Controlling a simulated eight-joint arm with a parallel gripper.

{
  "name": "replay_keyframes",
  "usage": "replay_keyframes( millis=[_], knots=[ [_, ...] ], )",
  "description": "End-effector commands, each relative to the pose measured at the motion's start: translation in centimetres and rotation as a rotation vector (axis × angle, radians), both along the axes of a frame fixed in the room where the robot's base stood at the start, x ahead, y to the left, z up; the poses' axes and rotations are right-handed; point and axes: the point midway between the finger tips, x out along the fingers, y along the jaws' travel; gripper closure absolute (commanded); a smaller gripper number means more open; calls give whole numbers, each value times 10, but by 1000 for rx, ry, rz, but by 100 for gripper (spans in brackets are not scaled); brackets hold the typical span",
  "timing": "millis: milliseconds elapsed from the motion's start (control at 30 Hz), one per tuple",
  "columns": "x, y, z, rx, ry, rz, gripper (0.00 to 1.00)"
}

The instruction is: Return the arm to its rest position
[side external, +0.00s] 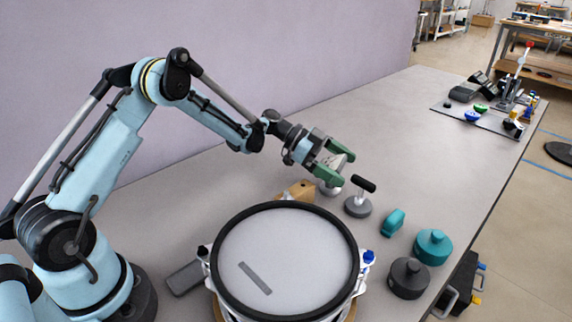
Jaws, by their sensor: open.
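My gripper (341,167) has green fingers and hangs above the grey table (390,125), past the far side of the drum. Its fingers are spread apart. A pale shape shows between them, and I cannot tell whether it is part of the gripper or a thing behind it. My light-blue arm bends up from the left and reaches out to the right over the table.
A black-rimmed drum (284,262) with a dark strip (254,278) on its head stands in front. A handled grey disc (358,206), a teal block (393,222), a teal weight (433,246) and a dark weight (409,278) lie to its right. The table's middle right is clear.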

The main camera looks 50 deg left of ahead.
Motion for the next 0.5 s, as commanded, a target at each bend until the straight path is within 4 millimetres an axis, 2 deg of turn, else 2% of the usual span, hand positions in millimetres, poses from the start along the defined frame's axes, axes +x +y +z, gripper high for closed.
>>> replay_keyframes(
  millis=[33,500],
  knots=[
    [-1,3,-3,0,0,2,0],
    [-30,75,30,0,0,3,0]
  ],
)
